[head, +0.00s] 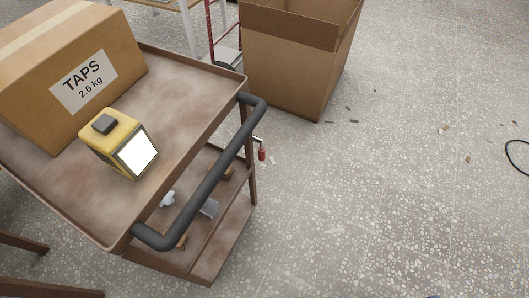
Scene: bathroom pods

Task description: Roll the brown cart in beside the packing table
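The brown cart (190,95) stands at the left of the head view, with its dark bar handle (212,178) facing right. Its top tray carries a cardboard box (30,65) labelled TAPS 2.6 kg and a yellow lamp-like device (112,128) with a bright white face. Its lower shelf (222,250) holds several small parts. The wheels are hidden. A table edge with a light wooden top (172,4) and pale legs shows at the top; I cannot tell whether it is the packing table. My gripper is not in view, and nothing visible grips the handle.
A large open cardboard bin (295,72) stands behind the cart, beside a red-framed hand truck (211,30). Brown wooden pieces (45,285) show at the lower left. A black cable (514,158) lies at the right edge. The speckled floor at right is mostly clear, with small scraps.

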